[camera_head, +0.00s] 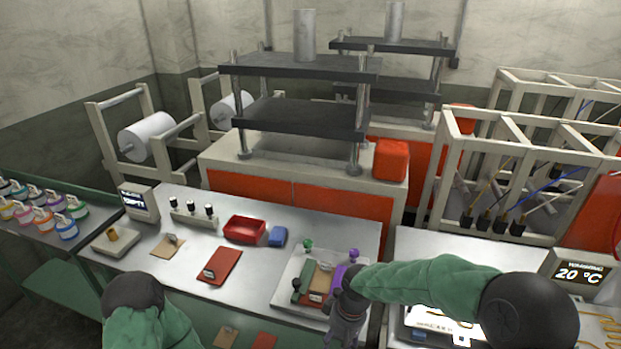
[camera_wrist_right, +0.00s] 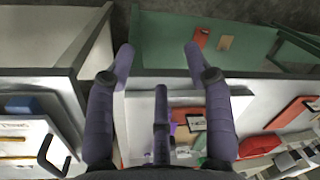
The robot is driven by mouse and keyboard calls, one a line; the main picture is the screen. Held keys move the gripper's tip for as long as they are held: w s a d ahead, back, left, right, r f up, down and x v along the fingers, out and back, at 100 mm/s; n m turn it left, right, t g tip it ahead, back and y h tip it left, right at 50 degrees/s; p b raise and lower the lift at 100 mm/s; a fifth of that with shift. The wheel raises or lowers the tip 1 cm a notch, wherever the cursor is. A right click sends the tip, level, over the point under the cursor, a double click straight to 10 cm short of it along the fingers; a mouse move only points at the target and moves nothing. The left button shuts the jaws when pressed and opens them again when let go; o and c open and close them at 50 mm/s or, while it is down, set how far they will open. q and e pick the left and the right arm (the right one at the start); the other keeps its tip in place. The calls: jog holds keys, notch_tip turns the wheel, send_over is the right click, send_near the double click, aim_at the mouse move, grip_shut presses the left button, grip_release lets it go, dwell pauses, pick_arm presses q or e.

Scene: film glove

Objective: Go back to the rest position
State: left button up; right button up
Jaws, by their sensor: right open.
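My right arm comes in from the right in a green sleeve. Its gripper (camera_head: 345,325) hangs over the front edge of the table, at the right front corner of a pale tray (camera_head: 287,285). In the right wrist view my right gripper (camera_wrist_right: 158,55) has its fingers spread with nothing between them. Of my left arm, the head view shows only a dark joint and green sleeve at the bottom left; the left gripper is out of the picture.
The metal table (camera_head: 330,240) holds a red bin (camera_head: 245,229), a blue block (camera_head: 277,236), a red plate (camera_head: 219,266) and a small display (camera_head: 139,204). The tray holds green and purple pieces. A rack of colourful jars stands left, a lit 20 °C display (camera_head: 583,275) right.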

jog(key=s+d+f+m+y, duration=0.1)
jog(key=s+f+m, duration=0.2)
jog(key=s+f, duration=0.5)
jog(key=s+d+f+m+y, duration=0.1)
jog(key=s+f+m, duration=0.3)
jog(key=s+f, duration=0.4)
notch_tip(320, 180, down, 7)
jog(key=shift+s+d+f+t+b, duration=0.1)
jog(key=shift+s+d+t+b, duration=0.25)
jog(key=shift+d+t+b, duration=0.05)
